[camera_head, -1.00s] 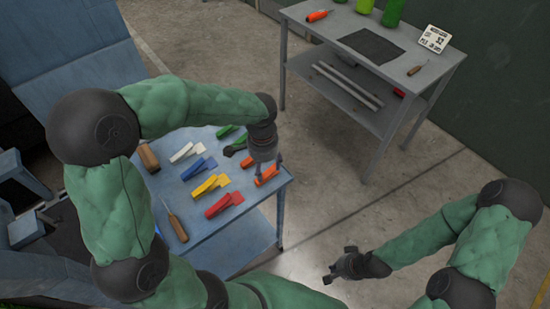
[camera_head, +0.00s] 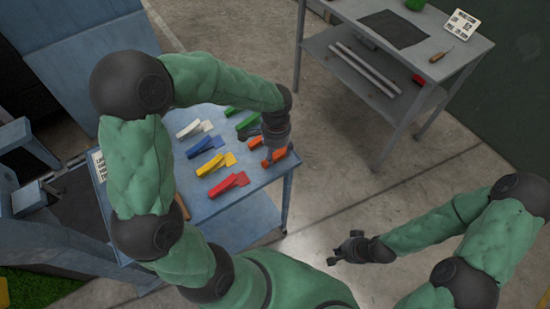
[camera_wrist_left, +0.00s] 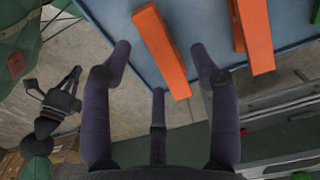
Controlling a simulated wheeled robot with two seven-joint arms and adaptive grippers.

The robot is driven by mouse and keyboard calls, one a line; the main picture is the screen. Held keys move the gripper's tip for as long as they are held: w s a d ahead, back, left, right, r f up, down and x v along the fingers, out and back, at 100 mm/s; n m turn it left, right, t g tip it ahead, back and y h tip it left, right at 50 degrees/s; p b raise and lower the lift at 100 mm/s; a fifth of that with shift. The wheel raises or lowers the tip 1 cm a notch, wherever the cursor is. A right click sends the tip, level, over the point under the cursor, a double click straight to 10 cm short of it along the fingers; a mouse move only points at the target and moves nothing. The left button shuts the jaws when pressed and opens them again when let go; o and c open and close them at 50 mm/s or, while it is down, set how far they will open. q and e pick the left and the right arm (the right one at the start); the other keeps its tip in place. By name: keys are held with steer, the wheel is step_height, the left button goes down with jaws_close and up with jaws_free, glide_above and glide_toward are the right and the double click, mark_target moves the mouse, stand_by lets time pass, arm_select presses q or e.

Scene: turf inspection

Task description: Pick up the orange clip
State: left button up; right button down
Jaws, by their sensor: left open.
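The orange clip (camera_head: 279,155) lies near the right edge of the blue table, partly hidden by my left gripper (camera_head: 270,153). A second orange piece (camera_head: 255,141) shows just beyond it. In the left wrist view, the long orange body of the clip (camera_wrist_left: 162,50) shows between the spread fingers of my left gripper (camera_wrist_left: 161,62). The gripper is open, and I cannot tell whether it touches the clip. The other orange piece (camera_wrist_left: 252,35) lies to the right of the fingers. My right gripper (camera_head: 342,250) is open and empty, away from the table.
White (camera_head: 188,130), blue (camera_head: 199,148), yellow (camera_head: 209,166), red (camera_head: 222,186) and green (camera_head: 247,121) clips lie on the blue table (camera_head: 195,205). A grey shelf table (camera_head: 345,65) stands at the back right. The floor between the tables is clear.

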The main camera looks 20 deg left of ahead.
mark_target(275, 157)
arm_select(q)
step_height(275, 157, down, 3)
steer(key=shift+r, duration=0.1)
steer(key=shift+r, duration=0.1)
steer(key=c, duration=1)
steer(key=shift+r, duration=0.1)
